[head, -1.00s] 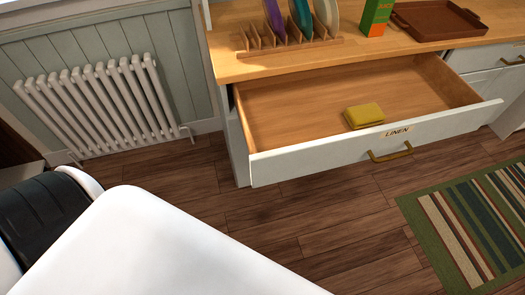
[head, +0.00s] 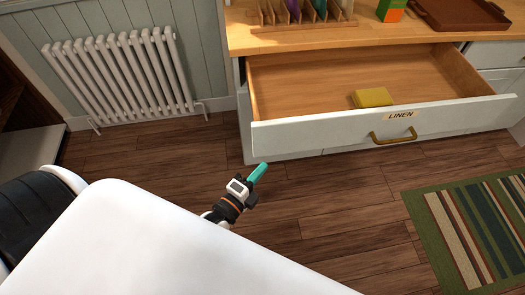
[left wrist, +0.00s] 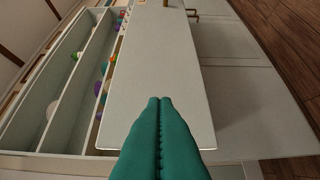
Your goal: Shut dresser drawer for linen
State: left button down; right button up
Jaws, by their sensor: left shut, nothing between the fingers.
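The linen drawer (head: 330,132) of the wooden-topped dresser stands pulled well out, with a "LINEN" label and a brass handle (head: 394,138) on its white front. A folded yellow cloth (head: 373,97) lies inside near the front. My left gripper (head: 262,169) is shut and empty. In the head view it shows just below the drawer front's left end. In the left wrist view its teal fingers (left wrist: 160,101) overlap the pale drawer front (left wrist: 165,60); whether they touch it I cannot tell. My right gripper is not in view.
A white radiator (head: 120,75) stands at the wall on the left. The countertop holds a plate rack (head: 300,18), an orange and green carton (head: 391,10) and a brown tray (head: 460,14). A striped rug (head: 470,230) lies at right. The wooden floor before the drawer is clear.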

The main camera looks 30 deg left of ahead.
aim_at(271, 143)
pick_arm(q)
jog(key=w, duration=0.2)
jog(key=w+a, duration=0.1)
jog(key=w, duration=0.2)
jog(key=shift+w+a, duration=0.15)
jog(key=shift+a, duration=0.05)
jog(key=shift+w+a, duration=0.25)
jog(key=shift+w, duration=0.1)
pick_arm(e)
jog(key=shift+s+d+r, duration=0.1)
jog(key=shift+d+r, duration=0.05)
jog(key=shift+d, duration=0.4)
